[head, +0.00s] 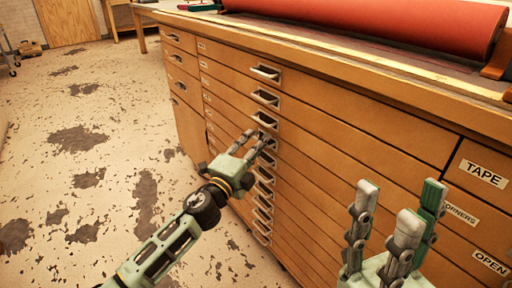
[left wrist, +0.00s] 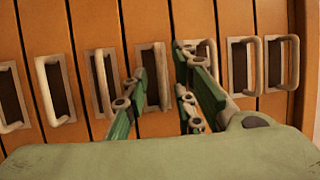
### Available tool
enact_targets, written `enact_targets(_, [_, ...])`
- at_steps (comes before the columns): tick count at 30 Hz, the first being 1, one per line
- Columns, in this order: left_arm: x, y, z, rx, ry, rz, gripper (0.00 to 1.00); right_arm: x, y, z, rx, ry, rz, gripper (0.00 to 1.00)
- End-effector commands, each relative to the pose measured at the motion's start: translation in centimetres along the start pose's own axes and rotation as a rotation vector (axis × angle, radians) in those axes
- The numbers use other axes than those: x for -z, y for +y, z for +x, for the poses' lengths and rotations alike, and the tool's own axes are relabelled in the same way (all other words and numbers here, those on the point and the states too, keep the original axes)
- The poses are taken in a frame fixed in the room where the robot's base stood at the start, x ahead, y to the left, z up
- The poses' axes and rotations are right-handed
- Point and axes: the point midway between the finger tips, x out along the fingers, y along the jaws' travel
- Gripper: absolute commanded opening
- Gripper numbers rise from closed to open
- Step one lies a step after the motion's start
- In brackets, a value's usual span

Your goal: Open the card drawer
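The wooden cabinet (head: 330,150) has a stack of wide, shallow drawers with metal pull handles. All the drawers I can see look shut. Their small white labels are too small to read, so I cannot tell which drawer is the card drawer. My left gripper (head: 257,140) is at a handle partway down the stack. In the left wrist view, its fingers (left wrist: 160,62) are apart on either side of a handle (left wrist: 163,82), with visible gaps, so it is open. My right gripper (head: 400,207) is open and empty in front of the cabinet at the lower right.
A large red roll (head: 390,25) lies on the cabinet top. Compartments labelled TAPE (head: 482,173) and OPEN (head: 491,263) are at the right. Narrower drawers (head: 180,62) are at the left. A wooden door (head: 67,20) stands far back.

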Motion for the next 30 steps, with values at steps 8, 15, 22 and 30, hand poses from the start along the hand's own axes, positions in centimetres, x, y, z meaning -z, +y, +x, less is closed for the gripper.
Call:
enact_targets(8, [-0.01,-0.03,0.25,0.0,0.0,0.0,0.25,-0.04,-0.01,-0.05,0.0,-0.001,0.0,0.4])
enact_targets(15, [-0.03,-0.02,0.22,0.0,0.0,-0.001,0.06,-0.05,-0.01,-0.06,0.0,-0.002,0.0,0.4])
enact_targets(22, [-0.03,0.03,0.2,-0.001,0.0,-0.001,0.0,-0.06,0.0,-0.06,0.0,-0.002,0.0,0.4])
enact_targets(30, [-0.03,0.09,0.19,-0.002,0.0,-0.003,0.0,-0.07,0.01,-0.07,0.0,-0.002,0.0,0.4])
